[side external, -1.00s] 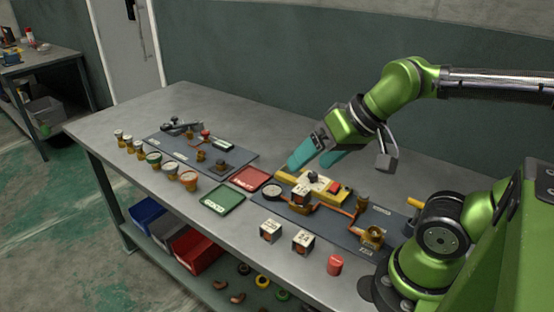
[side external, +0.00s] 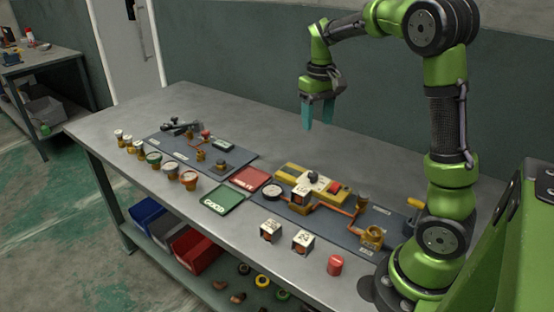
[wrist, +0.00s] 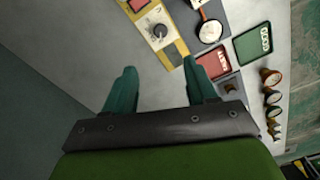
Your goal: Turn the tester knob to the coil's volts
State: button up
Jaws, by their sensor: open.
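The yellow tester (side external: 292,170) lies on the bench at the back of the right-hand board. A coil (side external: 301,196), a white-topped block, sits on the board in front of the tester. My gripper (side external: 318,117) is open and empty, fingers down, well above the bench and behind the tester. Its teal fingers show in the wrist view (wrist: 160,75).
Two loose coil blocks (side external: 270,230) (side external: 302,241) and a red cylinder (side external: 335,265) stand at the front. A round gauge (side external: 272,191), a red tray (side external: 250,179) and a green tray (side external: 222,200) lie left of the tester. The bench behind the tester is clear.

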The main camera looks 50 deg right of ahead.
aim_at(313, 173)
notch_tip(313, 173, down, 16)
jog(key=shift+f, duration=0.25)
dwell(0.3)
jog(key=c, duration=1.1)
jog(key=shift+o, duration=0.2)
